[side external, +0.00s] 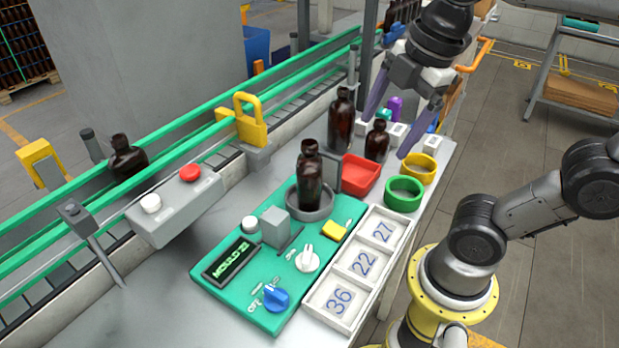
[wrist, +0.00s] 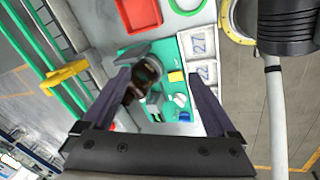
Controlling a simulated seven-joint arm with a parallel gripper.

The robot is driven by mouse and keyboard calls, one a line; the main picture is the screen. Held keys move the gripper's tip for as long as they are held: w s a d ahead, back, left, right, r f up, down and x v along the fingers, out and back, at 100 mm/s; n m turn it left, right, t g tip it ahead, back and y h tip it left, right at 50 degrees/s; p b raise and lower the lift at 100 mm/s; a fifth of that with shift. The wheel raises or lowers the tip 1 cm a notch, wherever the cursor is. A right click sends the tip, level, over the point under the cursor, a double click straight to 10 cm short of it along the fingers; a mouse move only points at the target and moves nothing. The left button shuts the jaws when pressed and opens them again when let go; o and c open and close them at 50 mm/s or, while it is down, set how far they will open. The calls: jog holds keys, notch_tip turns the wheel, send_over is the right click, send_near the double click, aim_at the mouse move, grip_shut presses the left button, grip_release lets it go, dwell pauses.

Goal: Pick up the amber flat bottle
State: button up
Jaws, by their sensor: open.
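Several dark amber bottles are in the side view; I cannot tell for sure which is the flat one. One bottle (side external: 311,182) stands upright in a grey round holder on the green panel. A tall bottle (side external: 341,122) and a shorter bottle (side external: 377,142) stand behind it, and another bottle (side external: 128,157) is on the conveyor. My gripper (side external: 387,135) is open and empty, raised at the upper right with fingers pointing down. In the wrist view, a bottle (wrist: 146,74) shows from above, beyond and between the open fingers (wrist: 160,76), nearer the left one.
A red tray (side external: 360,174), green ring (side external: 404,194) and yellow ring (side external: 419,168) lie near the bottles. The green panel (side external: 225,285) carries knobs and a display. A white numbered tray (side external: 345,313) runs along the right edge. Green conveyor rails (side external: 200,110) and a button box (side external: 172,215) border the left.

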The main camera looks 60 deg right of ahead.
jog(key=w+a+r+n+g, duration=0.2)
jog(key=w+a+r+n, duration=0.15)
jog(key=w+n, duration=0.35)
jog(key=n+g, duration=0.1)
jog(key=n, duration=0.2)
send_over(311, 143)
jog(key=shift+d+f, duration=0.1)
jog(key=shift+f, duration=0.05)
notch_tip(311, 143, down, 8)
jog(key=shift+r, duration=0.15)
jog(key=shift+w+f, duration=0.15)
jog(key=shift+f, duration=2.85)
grip_shut()
jog(key=shift+r, duration=0.1)
